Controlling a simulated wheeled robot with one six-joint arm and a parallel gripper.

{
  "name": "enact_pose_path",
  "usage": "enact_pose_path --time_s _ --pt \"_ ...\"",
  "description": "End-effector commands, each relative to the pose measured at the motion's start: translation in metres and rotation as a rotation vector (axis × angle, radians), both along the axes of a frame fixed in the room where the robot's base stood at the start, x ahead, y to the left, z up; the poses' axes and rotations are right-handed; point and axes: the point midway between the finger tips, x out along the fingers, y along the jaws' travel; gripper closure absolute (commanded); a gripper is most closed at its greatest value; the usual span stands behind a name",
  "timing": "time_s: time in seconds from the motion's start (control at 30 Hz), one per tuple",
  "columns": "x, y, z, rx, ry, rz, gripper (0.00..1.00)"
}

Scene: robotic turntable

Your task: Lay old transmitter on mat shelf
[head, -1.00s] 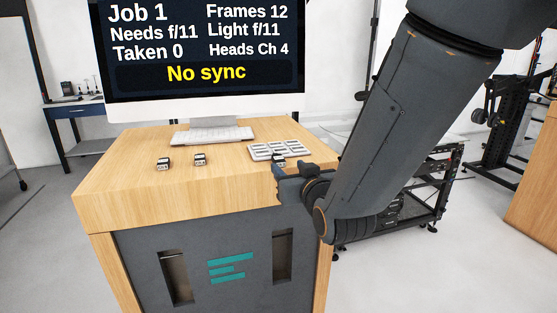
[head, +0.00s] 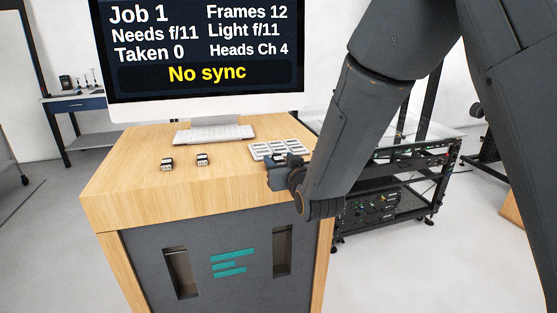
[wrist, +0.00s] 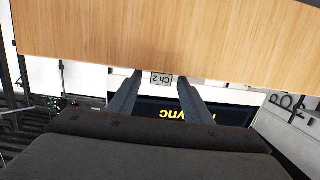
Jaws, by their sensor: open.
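My gripper (head: 272,173) is open at the front right of the wooden desk top. In the wrist view, a small pale block labelled "Ch 2" (wrist: 161,79) shows between the tips of my two open fingers; the picture there is upside down. I cannot tell whether the fingers touch it. In the head view my gripper hides it. Two small black-and-white transmitters, one at left (head: 167,164) and one to its right (head: 202,160), stand on the desk, apart from my gripper. I cannot make out a mat shelf.
A pale tray with several compartments (head: 262,156) lies just behind my gripper. A white keyboard (head: 214,134) and a large monitor (head: 205,102) reading "No sync" stand at the back of the desk (head: 130,190). A black equipment rack (head: 400,180) is on the right.

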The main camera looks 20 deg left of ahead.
Motion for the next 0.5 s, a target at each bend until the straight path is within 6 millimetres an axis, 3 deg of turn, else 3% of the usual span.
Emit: enact_pose_path --time_s 0.03,0.3,0.5 --pt "-0.0001 -0.0001 -0.0001 0.0 0.0 0.0 0.56" --pt "-0.0003 -0.0002 -0.0001 0.0 0.0 0.0 0.99" --pt "-0.0002 -0.0002 0.0002 0.0 0.0 0.0 1.0"
